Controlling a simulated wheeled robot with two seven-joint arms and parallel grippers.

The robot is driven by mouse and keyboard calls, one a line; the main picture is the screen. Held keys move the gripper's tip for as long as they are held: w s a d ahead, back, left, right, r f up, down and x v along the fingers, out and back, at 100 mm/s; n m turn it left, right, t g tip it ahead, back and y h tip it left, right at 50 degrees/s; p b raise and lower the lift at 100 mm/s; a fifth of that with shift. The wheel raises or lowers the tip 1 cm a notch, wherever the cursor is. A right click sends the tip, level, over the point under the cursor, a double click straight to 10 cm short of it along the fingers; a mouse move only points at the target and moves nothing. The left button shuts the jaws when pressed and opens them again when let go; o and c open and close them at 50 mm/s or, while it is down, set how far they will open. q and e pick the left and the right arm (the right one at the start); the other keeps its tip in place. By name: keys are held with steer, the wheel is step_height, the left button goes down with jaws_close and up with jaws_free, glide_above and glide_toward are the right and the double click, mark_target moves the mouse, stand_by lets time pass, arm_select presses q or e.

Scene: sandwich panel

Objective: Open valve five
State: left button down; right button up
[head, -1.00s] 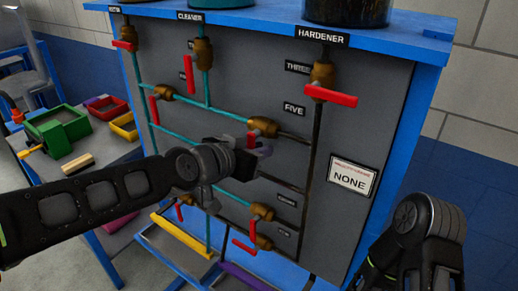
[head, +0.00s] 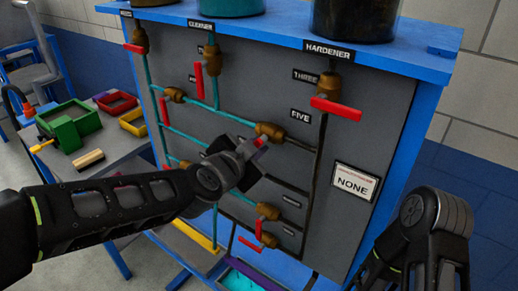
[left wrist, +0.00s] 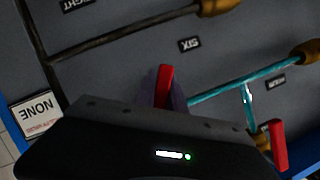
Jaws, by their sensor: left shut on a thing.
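Valve five (head: 270,131) is a brass body on a pipe beside the label FIVE (head: 300,116). Its red handle (head: 261,142) shows at the tip of my left gripper (head: 250,150), just below the brass body. In the left wrist view, the red handle (left wrist: 164,86) stands between the purple fingers of my left gripper (left wrist: 163,92), which is shut on it. The rest of the handle is hidden by the gripper. My right gripper (head: 412,268) is at the lower right, away from the panel, and its fingers are not clear.
Other red-handled valves sit nearby, such as valve three (head: 331,94) above right and a lower valve (head: 267,211). A NONE sign (head: 355,182) is to the right. Tanks (head: 355,18) stand on the blue top. A side table (head: 115,151) with bins is at left.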

arm_select(q)
steer(key=shift+a+r, duration=0.1)
stand_by(0.4)
steer(key=c, duration=1.4)
jaws_free()
steer(key=v, duration=0.7)
steer(key=shift+s, duration=0.35)
steer(key=shift+a, duration=0.1)
steer(key=shift+c, duration=0.4)
